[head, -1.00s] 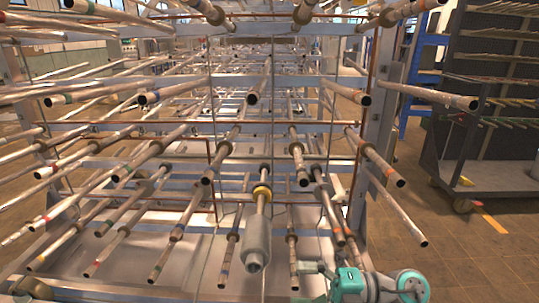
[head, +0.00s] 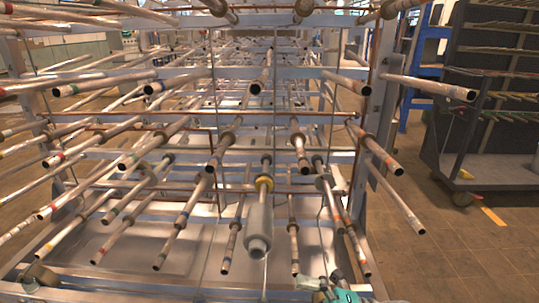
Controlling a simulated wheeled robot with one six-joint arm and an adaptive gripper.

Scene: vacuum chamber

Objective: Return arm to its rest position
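Part of my arm, teal and grey, shows at the bottom edge of the head view, right of the middle, low in front of the rack. My gripper cannot be made out there, so whether it is open or shut is not shown. A rack (head: 372,130) with several rows of metal tubes pointing toward me fills most of the view. A thick grey cylinder (head: 258,225) with a yellow ring at its far end sits on one of the lower middle tubes, apart from the visible part of my arm.
Several tube ends jut out toward me, including a long one (head: 430,87) at the upper right. A dark wheeled cart (head: 490,165) stands at the right. The tiled floor (head: 450,245) between the rack and the cart is clear.

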